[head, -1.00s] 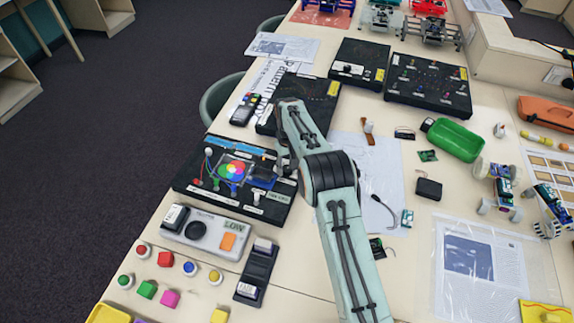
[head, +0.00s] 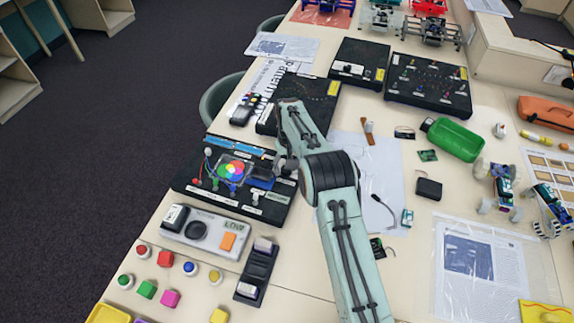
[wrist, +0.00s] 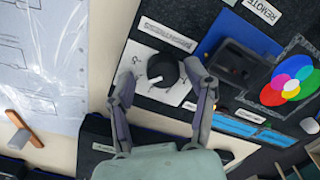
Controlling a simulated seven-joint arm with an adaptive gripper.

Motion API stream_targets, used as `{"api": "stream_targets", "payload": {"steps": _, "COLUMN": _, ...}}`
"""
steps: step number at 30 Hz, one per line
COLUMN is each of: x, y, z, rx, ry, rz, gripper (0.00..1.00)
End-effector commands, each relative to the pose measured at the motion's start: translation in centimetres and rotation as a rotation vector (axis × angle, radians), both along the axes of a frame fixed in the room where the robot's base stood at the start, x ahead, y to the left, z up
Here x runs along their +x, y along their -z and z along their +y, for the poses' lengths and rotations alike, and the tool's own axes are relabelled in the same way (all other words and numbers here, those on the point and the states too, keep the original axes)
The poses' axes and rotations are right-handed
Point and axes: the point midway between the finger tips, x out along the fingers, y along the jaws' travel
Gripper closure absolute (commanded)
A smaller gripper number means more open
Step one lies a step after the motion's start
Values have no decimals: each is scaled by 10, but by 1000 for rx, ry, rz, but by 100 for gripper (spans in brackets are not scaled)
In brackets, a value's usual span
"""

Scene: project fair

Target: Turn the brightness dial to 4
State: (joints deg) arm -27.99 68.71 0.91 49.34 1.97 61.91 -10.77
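The brightness dial (wrist: 162,69) is a round black knob with a white pointer mark, on a white scale plate (wrist: 150,92). The label (wrist: 168,34) beside it reads upside down in the wrist view. I cannot read its setting. My gripper (wrist: 159,73) is open, with one finger on each side of the knob. The right finger is close to the knob and a gap shows on the left; I cannot tell if either touches. In the head view my gripper (head: 286,164) is over the right side of the black colour-light board (head: 185,178), and my arm hides the dial.
A blue panel with a dark box (wrist: 238,65) and a red-green-blue colour disc (wrist: 290,80) lie beside the dial. Another black board (head: 265,122) stands just behind. A grey console (head: 210,232) and coloured buttons are in front. White paper (head: 375,160) lies right of my arm.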

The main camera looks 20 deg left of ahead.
Motion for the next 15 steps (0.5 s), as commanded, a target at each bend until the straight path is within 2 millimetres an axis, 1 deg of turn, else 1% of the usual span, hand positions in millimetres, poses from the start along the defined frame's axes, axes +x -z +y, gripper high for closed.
{"api": "stream_targets", "payload": {"steps": 5, "x": -1, "y": -1, "z": 2, "rx": 3, "ry": -4, "rz": 1, "gripper": 41}}
{"api": "stream_targets", "payload": {"steps": 8, "x": -1, "y": -5, "z": 2, "rx": 4, "ry": -4, "rz": 0, "gripper": 41}}
{"api": "stream_targets", "payload": {"steps": 11, "x": 0, "y": -17, "z": 2, "rx": 3, "ry": -4, "rz": -1, "gripper": 41}}
{"api": "stream_targets", "payload": {"steps": 15, "x": 0, "y": -40, "z": 2, "rx": 3, "ry": -3, "rz": -2, "gripper": 41}}
